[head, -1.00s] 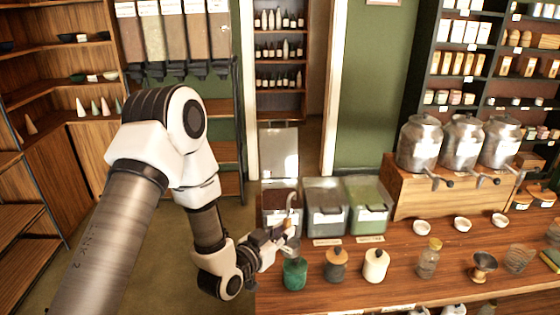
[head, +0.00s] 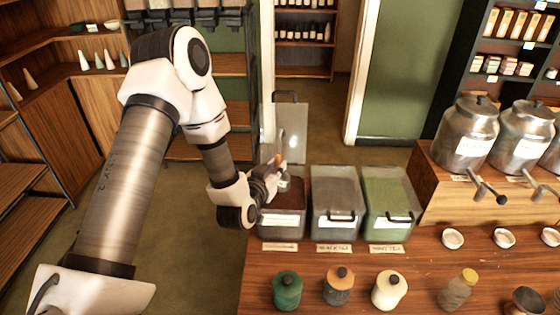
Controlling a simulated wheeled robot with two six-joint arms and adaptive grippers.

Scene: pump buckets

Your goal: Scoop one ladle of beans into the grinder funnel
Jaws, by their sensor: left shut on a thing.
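My left gripper (head: 274,174) is at the back left of the leftmost bin (head: 281,226), shut on the ladle (head: 277,160). Only a small tan part of the ladle's handle shows clearly; its bowl is hidden or too small to make out. The bin is open and holds dark brown beans (head: 290,190), with its clear lid (head: 291,128) standing up behind. A dark funnel (head: 528,299) is at the bottom right on the counter, partly cut off by the frame. My right gripper is not in view.
Two closed bins, a grey one (head: 336,205) and a green one (head: 388,200), stand to the right. Metal urns (head: 466,135) stand at right.

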